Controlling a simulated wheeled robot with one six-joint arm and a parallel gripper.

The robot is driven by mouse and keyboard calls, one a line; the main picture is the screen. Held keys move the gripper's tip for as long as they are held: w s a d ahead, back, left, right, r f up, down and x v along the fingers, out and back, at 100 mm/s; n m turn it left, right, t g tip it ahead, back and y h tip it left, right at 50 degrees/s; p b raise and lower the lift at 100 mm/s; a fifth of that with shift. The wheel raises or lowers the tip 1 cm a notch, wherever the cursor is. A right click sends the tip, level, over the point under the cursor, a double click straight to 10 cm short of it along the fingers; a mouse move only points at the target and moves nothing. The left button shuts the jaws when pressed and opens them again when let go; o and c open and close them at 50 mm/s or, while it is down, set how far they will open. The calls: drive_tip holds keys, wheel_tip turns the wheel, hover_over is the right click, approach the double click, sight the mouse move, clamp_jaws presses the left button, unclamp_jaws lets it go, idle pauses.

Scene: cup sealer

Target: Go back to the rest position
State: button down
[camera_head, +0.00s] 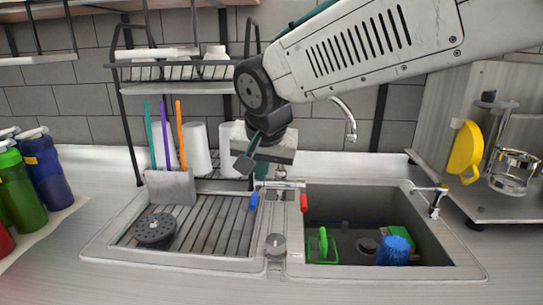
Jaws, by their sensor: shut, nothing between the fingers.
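My arm reaches in from the upper right, and my gripper (245,162) hangs above the back of the sink counter, between the drainboard and the basin. It is shut, with nothing held in it. The gripper is in front of the white cups and the tiled wall, and it looks clear of the counter. It hides part of a white cup and the area behind the faucet base.
A dish rack (135,72) stands behind on the left. Bottles (42,165) stand at far left.

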drive_tip(key=s+d+f+g, duration=0.2)
drive_tip(key=s+d+f, duration=0.1)
drive_tip(key=s+d, duration=0.9)
drive_tip(key=s+d+f+g+h, duration=0.1)
drive_tip(key=s+d+f+g, duration=0.1)
drive_tip(key=s+d, duration=1)
drive_tip(key=d, duration=0.8)
drive_tip(key=shift+d+f+h, duration=0.15)
drive_tip(key=shift+f+h, duration=0.15)
drive_tip(key=shift+f, duration=0.1)
